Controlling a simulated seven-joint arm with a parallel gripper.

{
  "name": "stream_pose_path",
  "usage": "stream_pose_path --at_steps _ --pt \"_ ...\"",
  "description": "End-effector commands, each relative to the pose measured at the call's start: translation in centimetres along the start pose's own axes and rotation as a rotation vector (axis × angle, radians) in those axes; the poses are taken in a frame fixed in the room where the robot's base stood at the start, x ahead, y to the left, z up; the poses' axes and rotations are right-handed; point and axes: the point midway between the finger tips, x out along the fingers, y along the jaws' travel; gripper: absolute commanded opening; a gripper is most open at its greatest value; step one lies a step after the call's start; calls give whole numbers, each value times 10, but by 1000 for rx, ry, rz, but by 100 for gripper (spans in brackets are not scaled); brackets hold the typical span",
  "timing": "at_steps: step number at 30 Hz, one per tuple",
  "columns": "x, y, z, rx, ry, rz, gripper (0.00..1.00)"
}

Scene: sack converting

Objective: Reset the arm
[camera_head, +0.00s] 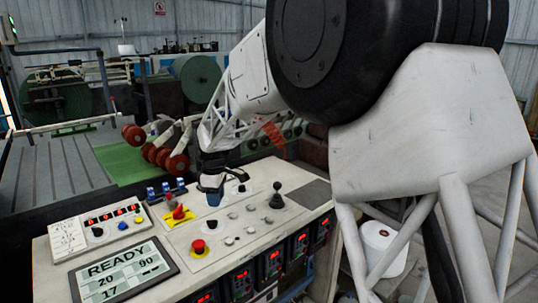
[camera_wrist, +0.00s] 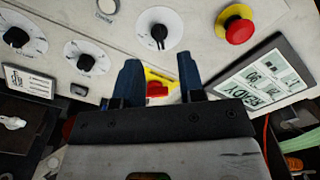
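My gripper (camera_head: 212,190) hangs over the middle of the white control console (camera_head: 130,262). In the wrist view its two blue fingers (camera_wrist: 158,80) stand apart with a clear gap, so it is open. A red switch handle on a yellow plate (camera_wrist: 157,88) shows through that gap. I cannot tell how far below the fingers it is, and nothing looks gripped. My white arm (camera_head: 250,75) reaches in from the upper right.
The console carries a red mushroom button (camera_head: 199,246), a black joystick (camera_head: 277,195), several knobs, and a display (camera_head: 122,270) reading READY. A white roll (camera_head: 382,240) stands right of the console. Machinery with green rolls (camera_head: 197,76) is behind.

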Motion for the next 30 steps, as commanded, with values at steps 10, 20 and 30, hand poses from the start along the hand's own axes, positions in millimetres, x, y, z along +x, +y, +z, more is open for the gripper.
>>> stream_pose_path --at_steps 10,20,30 --pt "-45 -34 91 229 18 31 36" --pt "-79 -84 179 474 39 60 36" --pt "-99 -148 259 726 63 89 36"
